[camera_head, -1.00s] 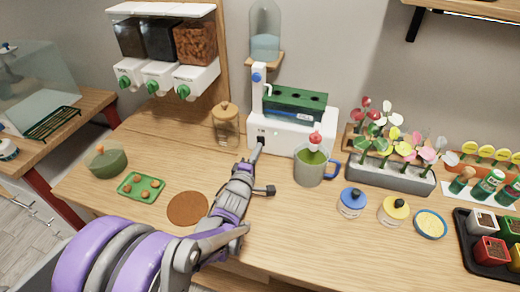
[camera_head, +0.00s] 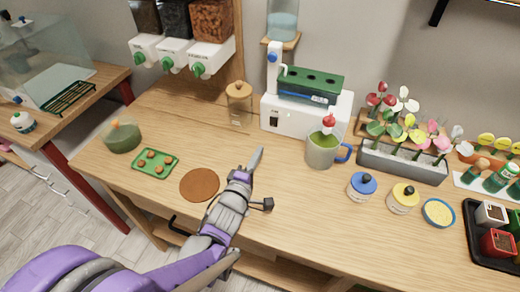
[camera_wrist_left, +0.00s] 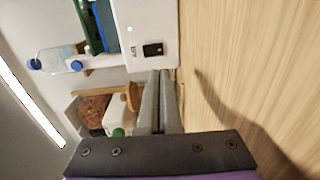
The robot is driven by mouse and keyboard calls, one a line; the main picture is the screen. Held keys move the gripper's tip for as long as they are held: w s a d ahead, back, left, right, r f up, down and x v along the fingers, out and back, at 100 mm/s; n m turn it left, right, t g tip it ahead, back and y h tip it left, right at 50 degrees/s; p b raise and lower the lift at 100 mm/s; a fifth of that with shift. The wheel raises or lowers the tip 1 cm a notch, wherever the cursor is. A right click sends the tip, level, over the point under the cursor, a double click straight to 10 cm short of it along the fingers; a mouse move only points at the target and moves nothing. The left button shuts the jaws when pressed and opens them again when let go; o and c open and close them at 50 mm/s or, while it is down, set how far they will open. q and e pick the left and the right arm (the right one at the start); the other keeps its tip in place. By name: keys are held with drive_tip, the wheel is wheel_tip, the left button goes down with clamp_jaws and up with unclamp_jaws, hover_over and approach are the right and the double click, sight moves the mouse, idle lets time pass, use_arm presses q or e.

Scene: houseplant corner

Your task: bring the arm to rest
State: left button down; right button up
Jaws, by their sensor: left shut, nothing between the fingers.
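My left gripper (camera_head: 256,160) is shut and empty. The arm is purple and grey and comes in from the lower left of the head view. My right gripper is in neither view.
The white machine (camera_head: 290,115) with a green top stands behind the gripper. A lidded jar (camera_head: 239,105) stands behind. The counter's front middle is clear.

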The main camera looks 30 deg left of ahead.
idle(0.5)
